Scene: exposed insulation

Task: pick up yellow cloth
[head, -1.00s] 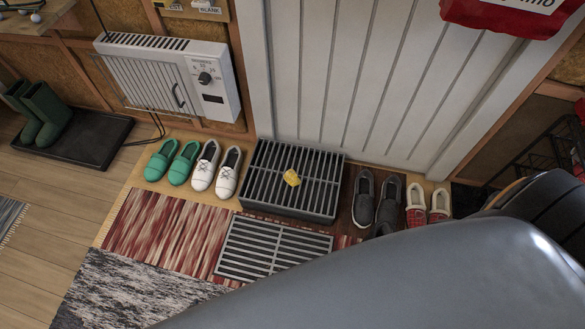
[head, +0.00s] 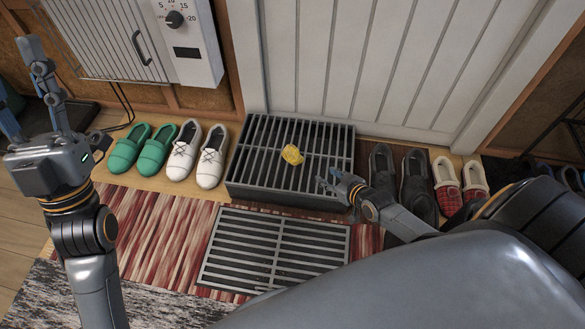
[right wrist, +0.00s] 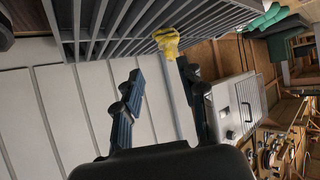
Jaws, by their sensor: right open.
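The yellow cloth (head: 292,155) is a small crumpled piece lying on top of the raised dark slatted grate (head: 250,168) by the door. My right gripper (head: 326,182) is open and empty, just to the right of and nearer than the cloth, by the grate's right side. In the right wrist view the cloth (right wrist: 167,40) shows beyond the two spread fingers (right wrist: 158,85), apart from them. My left gripper (head: 20,88) is raised at the left edge, its fingers spread and empty, far from the cloth.
Green shoes (head: 143,150) and white shoes (head: 198,156) stand left of the grate. Dark shoes (head: 418,182) and red plaid slippers (head: 460,185) stand right of it. A flat floor grate (head: 275,250) lies in front on a striped rug (head: 165,235). A heater (head: 140,40) and white door (head: 350,60) stand behind.

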